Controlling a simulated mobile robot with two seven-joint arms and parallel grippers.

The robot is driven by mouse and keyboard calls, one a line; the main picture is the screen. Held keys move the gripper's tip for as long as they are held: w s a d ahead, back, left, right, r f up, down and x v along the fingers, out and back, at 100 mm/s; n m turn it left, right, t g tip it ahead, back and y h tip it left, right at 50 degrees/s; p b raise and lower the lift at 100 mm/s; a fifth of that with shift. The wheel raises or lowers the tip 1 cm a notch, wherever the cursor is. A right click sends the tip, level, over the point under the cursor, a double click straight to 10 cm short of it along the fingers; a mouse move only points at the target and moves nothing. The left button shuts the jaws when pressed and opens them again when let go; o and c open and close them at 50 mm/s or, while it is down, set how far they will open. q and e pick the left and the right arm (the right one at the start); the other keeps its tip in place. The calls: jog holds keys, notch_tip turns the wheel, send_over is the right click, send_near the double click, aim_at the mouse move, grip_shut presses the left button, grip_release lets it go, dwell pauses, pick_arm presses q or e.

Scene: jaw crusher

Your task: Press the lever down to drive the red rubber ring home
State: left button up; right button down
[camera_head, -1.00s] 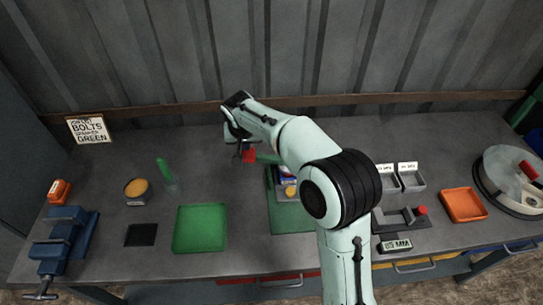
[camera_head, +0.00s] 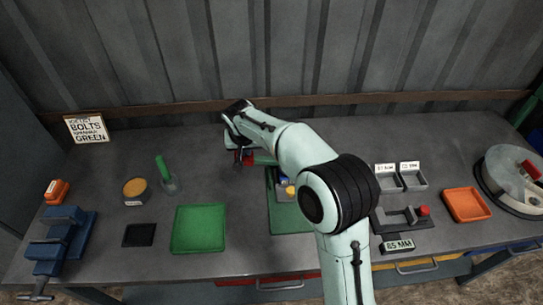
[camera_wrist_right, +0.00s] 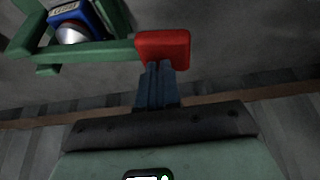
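The lever is a green bar (camera_wrist_right: 100,50) with a red block grip (camera_wrist_right: 163,46) on its end, in the right wrist view. The grip also shows in the head view, partly behind my right gripper (camera_head: 238,160). The fingers of my right gripper (camera_wrist_right: 160,68) are together, with their tips overlapping the lower edge of the red grip; I cannot tell whether they touch it. A blue block (camera_wrist_right: 75,15) with a label and a silver rounded part (camera_wrist_right: 70,34) sits beside the green frame. My arm hides much of the press. I cannot make out the red rubber ring. My left gripper is out of view.
A blue vise (camera_head: 62,232) is farther left. Grey bins (camera_head: 413,180) and an orange tray (camera_head: 466,216) lie to the right.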

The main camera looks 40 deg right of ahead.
aim_at(248, 159)
jog(key=shift+s+d+f+b, duration=0.15)
jog(key=shift+f+b, duration=0.35)
jog(key=shift+f, duration=0.65)
jog(key=shift+s+f+b, duration=0.1)
jog(key=shift+f+b, duration=0.4)
jog(key=shift+f, duration=0.65)
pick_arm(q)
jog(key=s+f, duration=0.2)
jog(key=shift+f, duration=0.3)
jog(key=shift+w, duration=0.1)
pick_arm(e)
jog(key=shift+w+d+r+p, duration=0.1)
jog(key=shift+r+p, duration=0.55)
jog(key=shift+r, duration=0.7)
jog(key=shift+w+a+r+p, duration=0.1)
jog(key=shift+r+p, duration=0.3)
jog(key=shift+r, duration=0.5)
jog(key=shift+w+a+r+p, duration=0.1)
jog(key=shift+r+p, duration=0.3)
jog(key=shift+r, duration=0.45)
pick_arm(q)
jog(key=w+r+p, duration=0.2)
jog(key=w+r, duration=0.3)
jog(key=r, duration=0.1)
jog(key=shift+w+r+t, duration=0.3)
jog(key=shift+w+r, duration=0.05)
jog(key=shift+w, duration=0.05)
pick_arm(e)
jog(key=shift+r, duration=2.7)
